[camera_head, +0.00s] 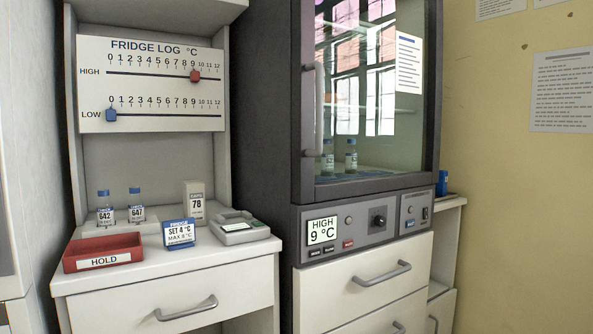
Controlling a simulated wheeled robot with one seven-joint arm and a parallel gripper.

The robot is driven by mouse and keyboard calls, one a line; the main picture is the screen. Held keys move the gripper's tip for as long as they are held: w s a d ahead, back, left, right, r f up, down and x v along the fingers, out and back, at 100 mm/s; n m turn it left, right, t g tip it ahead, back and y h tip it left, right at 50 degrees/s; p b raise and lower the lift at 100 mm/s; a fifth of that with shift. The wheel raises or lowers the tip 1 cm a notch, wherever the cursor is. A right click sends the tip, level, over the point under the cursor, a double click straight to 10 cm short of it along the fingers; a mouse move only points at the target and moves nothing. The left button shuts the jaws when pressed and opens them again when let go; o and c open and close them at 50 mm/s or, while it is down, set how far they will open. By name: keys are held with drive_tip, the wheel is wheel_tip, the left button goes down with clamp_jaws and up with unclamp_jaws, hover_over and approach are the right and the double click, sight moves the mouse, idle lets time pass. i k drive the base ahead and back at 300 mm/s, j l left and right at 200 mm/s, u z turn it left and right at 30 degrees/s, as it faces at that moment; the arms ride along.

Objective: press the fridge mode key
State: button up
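The fridge (366,100) stands at the middle with its glass door shut. Its control panel (360,240) is below the door. The display (322,230) reads HIGH 9 °C. Below it are two small dark keys, a left one (314,253) and a right one (328,249). A red key (348,243) is right of them, then a dark knob (378,219), a blue key (410,223) and a dark switch (425,213). The key labels are too small to read, so I cannot tell which is the mode key. My gripper is not in view.
Left, a white bench (160,270) holds a red HOLD tray (103,253), two vials, a SET 4 °C card (179,233) and a grey device (238,228). A FRIDGE LOG board (150,85) hangs above. White drawers with protruding handles (382,274) are under the panel.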

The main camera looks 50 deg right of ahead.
sight(315, 252)
drive_tip(key=z, duration=1.8)
